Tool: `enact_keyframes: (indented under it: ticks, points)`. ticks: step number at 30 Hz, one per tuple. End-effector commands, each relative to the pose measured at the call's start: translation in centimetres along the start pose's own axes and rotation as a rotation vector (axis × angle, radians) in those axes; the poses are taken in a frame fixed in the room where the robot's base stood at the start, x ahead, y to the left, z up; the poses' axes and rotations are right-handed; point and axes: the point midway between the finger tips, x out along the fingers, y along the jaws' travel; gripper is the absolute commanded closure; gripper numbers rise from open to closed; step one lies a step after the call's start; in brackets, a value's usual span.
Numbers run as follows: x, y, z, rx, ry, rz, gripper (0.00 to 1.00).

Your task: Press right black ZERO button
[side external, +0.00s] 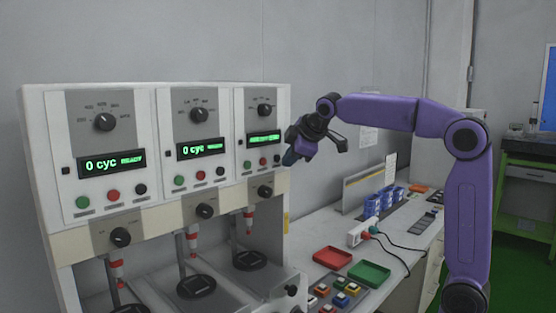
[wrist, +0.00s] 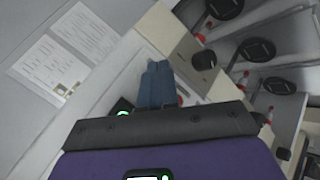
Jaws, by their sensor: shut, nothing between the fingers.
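The tester's right panel (side external: 248,110) has a green lit display (side external: 263,139) and a row of green, red and black buttons below it. The right black button (side external: 277,160) is the rightmost of that row. My gripper (side external: 290,158) is shut and empty, with its blue fingers just right of the black button in the side view. I cannot tell whether they touch anything. In the wrist view the shut fingers (wrist: 158,65) lie over the panel and hide part of the button row; the black button cannot be made out there.
A black knob (side external: 265,191) sticks out below the right panel's buttons, and it also shows in the wrist view (wrist: 204,60). Red (side external: 332,258) and green (side external: 369,273) trays lie on the bench. Two more panels stand to the left.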

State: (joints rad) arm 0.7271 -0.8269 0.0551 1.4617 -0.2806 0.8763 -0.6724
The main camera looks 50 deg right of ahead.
Motion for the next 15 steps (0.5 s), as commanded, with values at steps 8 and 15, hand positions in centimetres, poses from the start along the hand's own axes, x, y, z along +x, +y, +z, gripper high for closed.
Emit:
enact_keyframes:
  ticks: [8,15]
  points:
    - [0.01,0.01,-0.01,0.0,0.0,0.0,1.0]
    - [0.41,0.29,-0.37,0.001,0.001,0.0,1.0]
